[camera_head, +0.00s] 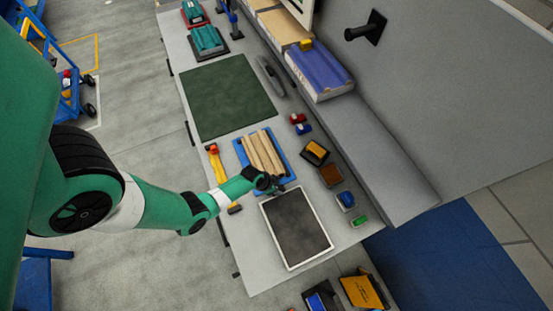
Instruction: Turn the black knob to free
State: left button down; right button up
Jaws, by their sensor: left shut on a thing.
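My left arm comes in from the left, and its dark gripper (272,186) is low over the bench at the near edge of a blue fixture (243,152). The fixture holds several beige strips (262,152). The gripper is shut on a small dark thing, apparently the black knob; the fingers mostly hide it, and its turn angle cannot be read. My right gripper is not in view.
A dark panel with a white rim (296,228) lies just below the gripper. A green mat (228,97) lies beyond the fixture. An orange-topped tool (215,163) lies left of it. Small boxes line the right, and a black peg (365,28) juts from the wall.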

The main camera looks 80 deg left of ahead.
pick_arm(q)
jog(key=shift+n, duration=0.3)
jog(key=shift+d+n+y, duration=0.1)
jog(key=shift+n+y, duration=0.2)
jog(key=shift+n, duration=0.2)
jog(key=shift+d+n+g+y, duration=0.1)
jog(key=shift+n+g+y, duration=0.25)
jog(key=shift+n, duration=0.75)
jog(key=shift+w+n+g+y, duration=0.15)
jog(key=shift+n+g+y, duration=0.4)
jog(key=shift+n, duration=1.35)
jog(key=shift+b, duration=0.3)
jog(key=shift+c, duration=1.7)
grip_release()
